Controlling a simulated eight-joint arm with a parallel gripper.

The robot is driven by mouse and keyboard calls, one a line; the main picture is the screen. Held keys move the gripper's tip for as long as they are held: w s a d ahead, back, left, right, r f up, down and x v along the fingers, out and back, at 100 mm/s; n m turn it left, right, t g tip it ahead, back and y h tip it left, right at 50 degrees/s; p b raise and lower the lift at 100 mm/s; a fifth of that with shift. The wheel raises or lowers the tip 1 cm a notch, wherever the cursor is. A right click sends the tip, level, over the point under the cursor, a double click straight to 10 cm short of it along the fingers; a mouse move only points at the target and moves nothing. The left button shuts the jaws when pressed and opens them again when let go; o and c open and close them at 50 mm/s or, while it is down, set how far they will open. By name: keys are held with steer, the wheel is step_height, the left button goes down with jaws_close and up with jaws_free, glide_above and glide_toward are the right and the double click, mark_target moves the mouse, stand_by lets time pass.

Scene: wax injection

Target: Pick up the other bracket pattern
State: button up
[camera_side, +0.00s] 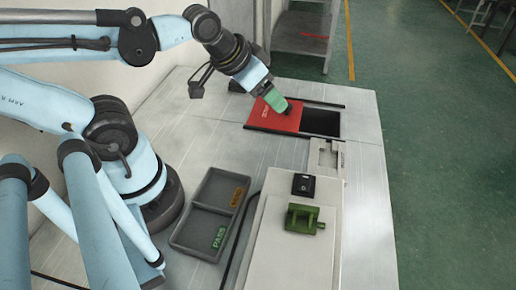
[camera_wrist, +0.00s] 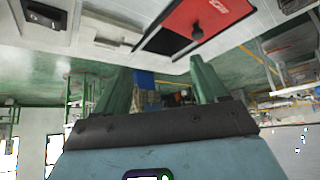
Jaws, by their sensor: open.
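A green bracket-shaped piece (camera_side: 305,218) rests on top of the pale machine (camera_side: 287,255) in the side view. I cannot tell for certain that it is the bracket pattern, and I see no second piece like it. My gripper (camera_side: 280,104) is over the red sliding cover, far behind the green piece. In the wrist view, the two green fingers of my gripper (camera_wrist: 160,70) stand apart with nothing held between them. The green piece is not clear in the wrist view.
The red cover (camera_side: 266,117) with a black knob (camera_side: 287,114) sits beside a dark opening (camera_side: 320,123); the wrist view also shows the cover (camera_wrist: 210,15). A grey tray (camera_side: 211,208) has PASS and orange labels. A black box (camera_side: 303,185) stands behind the green piece.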

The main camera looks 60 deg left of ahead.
steer(key=m+g, duration=0.7)
steer(key=m, duration=0.2)
glide_toward(306, 221)
steer(key=shift+w+f, duration=0.1)
steer(key=shift+f, duration=3.7)
steer(key=c, duration=1.1)
